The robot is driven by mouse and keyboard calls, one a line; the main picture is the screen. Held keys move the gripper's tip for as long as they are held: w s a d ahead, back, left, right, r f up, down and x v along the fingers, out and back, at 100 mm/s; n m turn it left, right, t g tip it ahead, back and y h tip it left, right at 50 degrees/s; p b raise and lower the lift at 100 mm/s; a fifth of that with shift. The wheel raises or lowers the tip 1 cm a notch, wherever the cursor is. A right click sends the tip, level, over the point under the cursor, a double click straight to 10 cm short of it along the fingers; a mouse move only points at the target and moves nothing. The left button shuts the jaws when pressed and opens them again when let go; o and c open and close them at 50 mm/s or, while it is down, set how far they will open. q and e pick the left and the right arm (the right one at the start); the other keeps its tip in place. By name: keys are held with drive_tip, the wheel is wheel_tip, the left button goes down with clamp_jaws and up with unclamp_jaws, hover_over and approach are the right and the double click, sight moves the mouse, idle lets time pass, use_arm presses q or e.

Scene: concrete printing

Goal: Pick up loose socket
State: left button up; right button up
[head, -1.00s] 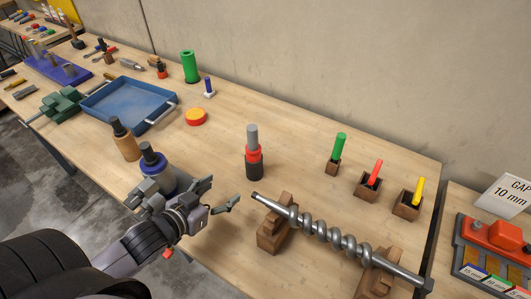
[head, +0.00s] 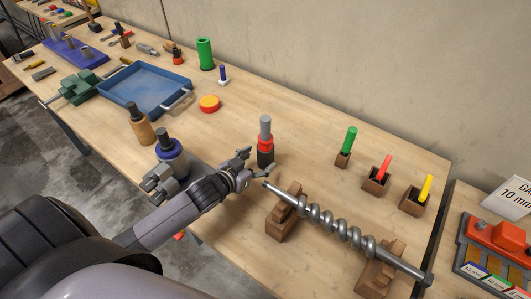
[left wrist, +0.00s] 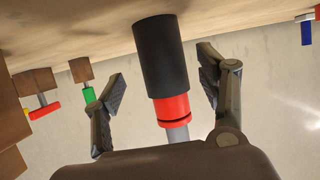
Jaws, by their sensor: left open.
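An upright stack with a black cylindrical base, a red ring and a grey top (head: 265,143) stands on the table; I take its black part as the socket. In the left wrist view it appears upside down, with the black cylinder (left wrist: 162,55) against the table, the red ring (left wrist: 173,109) below it and the grey shaft partly hidden by my gripper. My left gripper (head: 251,162) is open, beside the stack at low height. Its fingers (left wrist: 162,88) appear one on each side of the stack, with gaps. My right gripper is out of view.
A steel auger (head: 335,224) on wooden blocks lies close right of the gripper. A blue-ringed piece (head: 170,146) and a brown bottle-like piece (head: 140,124) stand left. A blue tray (head: 145,88) and a red-yellow disc (head: 209,103) lie behind. Wooden holders with coloured rods (head: 376,180) stand right.

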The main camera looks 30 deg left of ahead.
sight(260, 157)
use_arm(q)
drive_tip(key=x, duration=0.1)
drive_tip(key=p+x, duration=0.1)
drive_tip(key=x, duration=0.2)
drive_tip(key=shift+w+a+r, duration=0.1)
drive_tip(key=shift+w+r, duration=0.15)
drive_tip(key=shift+w, duration=0.05)
drive_tip(key=shift+w+f, duration=0.2)
drive_tip(key=shift+w, duration=0.1)
drive_tip(key=shift+s, duration=0.1)
drive_tip(key=c, duration=1.5)
drive_tip(key=shift+r, duration=0.1)
drive_tip(key=shift+r, duration=0.1)
